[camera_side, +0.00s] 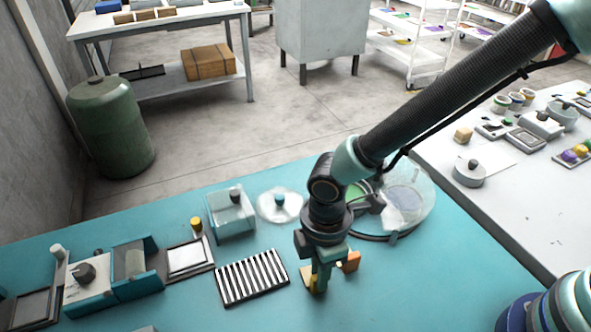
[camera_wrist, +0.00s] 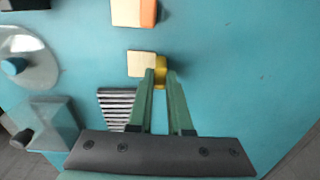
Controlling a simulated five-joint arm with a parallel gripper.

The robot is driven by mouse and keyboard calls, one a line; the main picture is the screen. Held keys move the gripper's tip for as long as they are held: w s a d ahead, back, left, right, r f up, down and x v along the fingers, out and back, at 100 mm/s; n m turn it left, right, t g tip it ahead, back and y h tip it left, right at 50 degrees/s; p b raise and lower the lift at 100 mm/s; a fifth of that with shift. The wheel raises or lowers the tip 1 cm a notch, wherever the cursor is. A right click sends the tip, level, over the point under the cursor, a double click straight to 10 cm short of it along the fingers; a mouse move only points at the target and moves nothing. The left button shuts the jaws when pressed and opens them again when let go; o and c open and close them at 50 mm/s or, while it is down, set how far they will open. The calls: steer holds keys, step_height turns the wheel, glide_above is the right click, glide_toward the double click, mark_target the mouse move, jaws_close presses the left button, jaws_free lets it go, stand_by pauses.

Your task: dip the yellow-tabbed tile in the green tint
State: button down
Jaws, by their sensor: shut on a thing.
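My gripper (camera_side: 321,282) points down over the teal table and is shut on the yellow tab of a small cream tile. In the wrist view my gripper (camera_wrist: 161,78) has the yellow tab (camera_wrist: 161,63) between its fingertips, and the yellow-tabbed tile (camera_wrist: 141,64) sticks out to the left. The side view shows only a bit of yellow beside the fingers; I cannot tell whether the tile touches the table. A green patch (camera_side: 354,192), perhaps the green tint, shows in the round clear dish (camera_side: 424,207) behind my arm, which partly hides it.
An orange-tabbed tile (camera_wrist: 133,12) lies close by. A striped mat (camera_side: 252,277), a clear box (camera_side: 231,221) and a clear round lid with a teal knob (camera_side: 279,205) are to the left.

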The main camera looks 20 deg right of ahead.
stand_by(0.4)
steer(key=shift+r, duration=3)
steer(key=w+d+m, duration=0.4)
steer(key=w+d, duration=0.9)
steer(key=shift+d+r+m, duration=0.2)
steer(key=shift+r+m, duration=0.1)
steer(key=shift+f, duration=0.4)
steer(key=shift+f, duration=0.3)
steer(key=shift+f, duration=0.35)
